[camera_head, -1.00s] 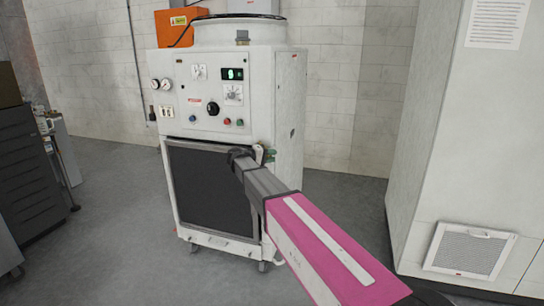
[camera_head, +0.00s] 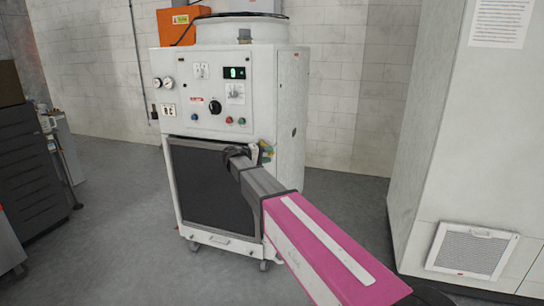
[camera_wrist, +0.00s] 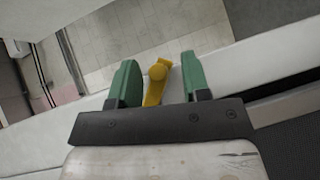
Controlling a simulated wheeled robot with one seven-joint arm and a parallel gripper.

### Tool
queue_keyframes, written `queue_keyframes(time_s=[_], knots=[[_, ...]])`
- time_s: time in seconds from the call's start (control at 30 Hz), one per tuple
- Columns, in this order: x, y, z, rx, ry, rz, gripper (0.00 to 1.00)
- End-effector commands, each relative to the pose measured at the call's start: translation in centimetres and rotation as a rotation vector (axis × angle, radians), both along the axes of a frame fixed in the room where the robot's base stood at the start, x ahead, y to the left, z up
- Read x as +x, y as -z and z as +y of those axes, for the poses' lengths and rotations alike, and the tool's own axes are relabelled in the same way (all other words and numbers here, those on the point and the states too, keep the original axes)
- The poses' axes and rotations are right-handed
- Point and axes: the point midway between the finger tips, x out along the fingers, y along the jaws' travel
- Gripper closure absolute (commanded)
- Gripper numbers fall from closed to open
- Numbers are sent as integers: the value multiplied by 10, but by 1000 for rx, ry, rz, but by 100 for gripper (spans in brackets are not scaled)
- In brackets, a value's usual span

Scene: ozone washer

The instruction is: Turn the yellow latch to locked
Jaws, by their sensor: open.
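The yellow latch (camera_wrist: 157,80) shows in the wrist view on the white machine edge, with a round knob at its top and a lever running down toward my palm. My gripper (camera_wrist: 160,59) is open, with one green finger on each side of the latch. There are visible gaps between the latch and both fingers. In the head view, my gripper (camera_head: 266,153) is small and partly hidden by my arm at the right front edge of the white washer (camera_head: 291,110). A little yellow shows there, but the latch's angle is unclear in that view.
The washer's dark front panel (camera_head: 212,190) lies left of my arm. A white cabinet (camera_head: 440,150) stands at the right, with grey floor between. A dark drawer cabinet (camera_head: 30,170) stands at the far left.

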Motion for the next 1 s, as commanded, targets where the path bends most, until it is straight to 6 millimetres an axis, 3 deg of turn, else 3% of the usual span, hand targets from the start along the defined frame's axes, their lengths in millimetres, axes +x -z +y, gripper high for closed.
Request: queue_keyframes(time_s=[0.2,0.4,0.83,0.87,0.97,1.0], knots=[[-18,-6,39,0,-3,1,57],[-29,-10,64,0,-2,1,57],[-34,-12,73,0,-1,1,57],[-34,-12,73,0,-1,1,63],[-37,-7,67,11,2,11,96],[-39,-1,60,25,5,24,100]])
